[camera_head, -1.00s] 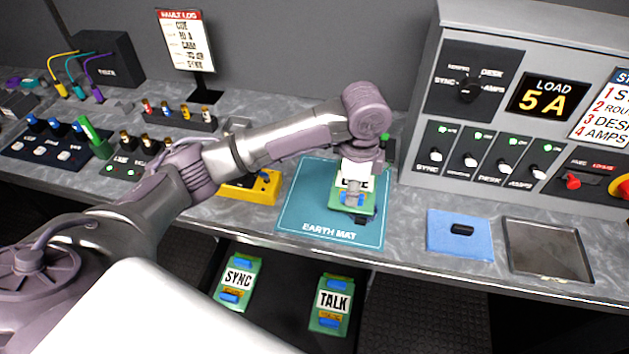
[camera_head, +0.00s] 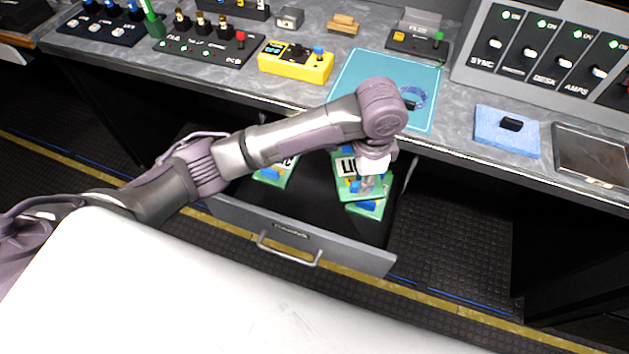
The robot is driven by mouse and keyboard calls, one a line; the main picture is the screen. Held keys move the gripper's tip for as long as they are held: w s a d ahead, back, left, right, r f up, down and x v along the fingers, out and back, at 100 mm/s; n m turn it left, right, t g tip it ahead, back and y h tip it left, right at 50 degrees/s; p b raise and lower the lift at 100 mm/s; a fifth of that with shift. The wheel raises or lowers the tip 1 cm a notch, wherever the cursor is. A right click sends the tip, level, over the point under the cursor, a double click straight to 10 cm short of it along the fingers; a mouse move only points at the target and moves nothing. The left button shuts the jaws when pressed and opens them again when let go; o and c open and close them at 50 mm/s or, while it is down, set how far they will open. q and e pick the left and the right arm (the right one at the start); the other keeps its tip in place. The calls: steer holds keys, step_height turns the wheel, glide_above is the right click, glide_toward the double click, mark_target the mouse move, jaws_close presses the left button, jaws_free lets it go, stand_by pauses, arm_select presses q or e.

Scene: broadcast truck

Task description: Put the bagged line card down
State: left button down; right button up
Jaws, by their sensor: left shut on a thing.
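My left gripper (camera_head: 370,184) is shut on a green line card (camera_head: 347,168), whose label is partly hidden and reads "LI". The gripper points down and holds the card over the right part of the open drawer (camera_head: 330,249). Another green card (camera_head: 368,208) shows from under the held card, mostly hidden by it; I cannot tell whether the two touch. A third green card (camera_head: 271,174) lies in the drawer on the left, partly behind my arm. My right gripper is not in view.
Above the drawer, the counter holds a teal mat (camera_head: 350,74) with a blue strap (camera_head: 414,97), a yellow meter (camera_head: 296,64), a blue pad (camera_head: 500,142) and a metal tray (camera_head: 590,152). The drawer's middle floor shows dark and bare.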

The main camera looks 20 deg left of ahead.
arm_select(q)
steer(key=f, duration=0.1)
steer(key=d+f, duration=0.1)
steer(key=f+m+b, duration=0.1)
steer(key=shift+s+d, duration=0.1)
steer(key=shift+d, duration=0.15)
steer(key=shift+s+f, duration=0.15)
steer(key=shift+f, duration=0.15)
glide_above(318, 207)
step_height(318, 207, down, 7)
steer(key=shift+d+r, duration=0.15)
steer(key=shift+r, duration=0.05)
steer(key=shift+f, duration=0.3)
steer(key=shift+f+p, duration=0.3)
steer(key=shift+f, duration=1.5)
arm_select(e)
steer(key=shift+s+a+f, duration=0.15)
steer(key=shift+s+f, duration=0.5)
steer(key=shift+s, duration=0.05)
arm_select(q)
steer(key=shift+f, duration=0.15)
steer(key=c, duration=1.1)
jaws_free()
steer(key=shift+c, duration=0.2)
